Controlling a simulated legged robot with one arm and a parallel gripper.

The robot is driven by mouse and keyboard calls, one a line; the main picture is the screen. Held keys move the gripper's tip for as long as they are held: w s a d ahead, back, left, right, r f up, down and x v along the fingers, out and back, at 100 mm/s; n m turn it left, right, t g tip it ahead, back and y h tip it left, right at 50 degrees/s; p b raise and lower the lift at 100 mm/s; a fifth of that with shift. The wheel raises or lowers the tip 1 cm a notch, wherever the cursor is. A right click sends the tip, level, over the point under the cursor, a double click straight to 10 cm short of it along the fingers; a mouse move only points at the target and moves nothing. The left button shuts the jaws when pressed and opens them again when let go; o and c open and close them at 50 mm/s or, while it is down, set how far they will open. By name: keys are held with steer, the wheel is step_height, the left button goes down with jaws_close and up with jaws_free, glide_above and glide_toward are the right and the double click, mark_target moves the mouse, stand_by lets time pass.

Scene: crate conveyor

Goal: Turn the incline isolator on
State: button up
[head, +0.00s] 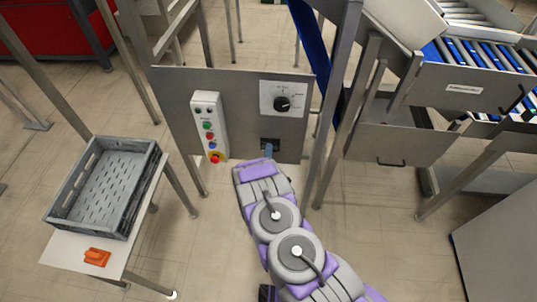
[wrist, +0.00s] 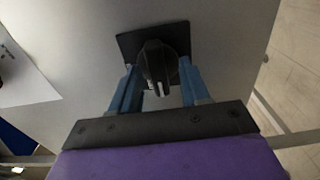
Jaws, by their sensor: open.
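The isolator is a black rotary knob (wrist: 158,62) on a black square plate, low on the grey control panel (head: 240,82). Its plate (head: 270,142) shows in the head view just above my gripper (head: 268,151). In the wrist view my gripper (wrist: 160,76) is open, with one blue finger on each side of the knob. The knob stands between the fingers with small gaps visible; contact is not clear. A pale mark shows on the knob's near end. I cannot read the isolator's markings.
A white box (head: 209,125) with coloured buttons and a black rotary selector (head: 282,103) sit higher on the panel. A grey crate (head: 104,188) and an orange object (head: 97,257) are on a side table at left. A roller conveyor (head: 480,60) stands at right.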

jaws_close()
stand_by(0.4)
steer(key=shift+m, duration=0.4)
steer(key=shift+s+m+p, duration=0.1)
steer(key=shift+m+p, duration=4.7)
steer(key=shift+m, duration=3.6)
jaws_free()
steer(key=shift+a, duration=0.1)
